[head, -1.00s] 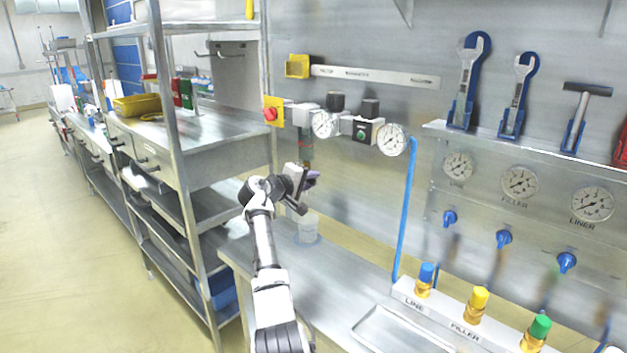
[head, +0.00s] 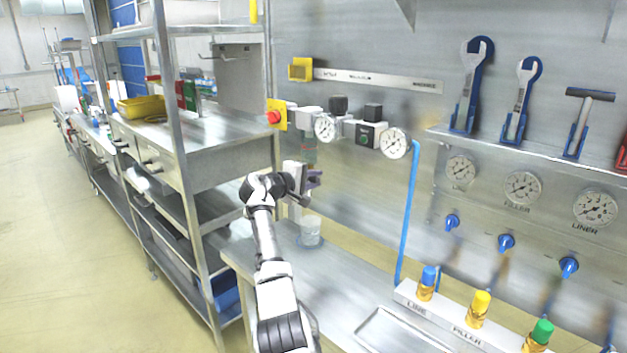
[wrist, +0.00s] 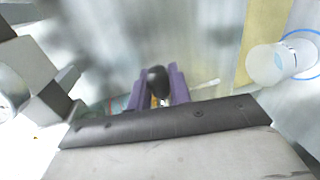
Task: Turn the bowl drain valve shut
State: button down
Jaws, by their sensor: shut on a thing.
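My gripper (head: 314,179) is at the wall below the row of air units, by the clear filter bowl (head: 309,152). In the wrist view its purple fingers (wrist: 158,90) are shut on a small dark rounded knob, which I take for the bowl drain valve (wrist: 157,78). The knob's turn angle cannot be told. In the head view the valve is hidden by my gripper. A clear cup (head: 310,230) stands on the bench below, and it also shows in the wrist view (wrist: 272,64).
Pressure gauges (head: 396,143) and a red knob on a yellow plate (head: 275,116) sit close above my gripper. A blue hose (head: 408,210) runs down at the right. A metal shelf rack (head: 180,160) stands left of my arm. Tools hang at the right.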

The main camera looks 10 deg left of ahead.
jog(key=c, duration=1.3)
grip_release()
jog(key=shift+c, duration=0.2)
jog(key=shift+s+a, duration=0.1)
jog(key=b+v, duration=0.5)
jog(key=v, duration=0.8)
jog(key=shift+s, duration=0.2)
jog(key=shift+a+r, duration=0.1)
jog(key=shift+a, duration=0.05)
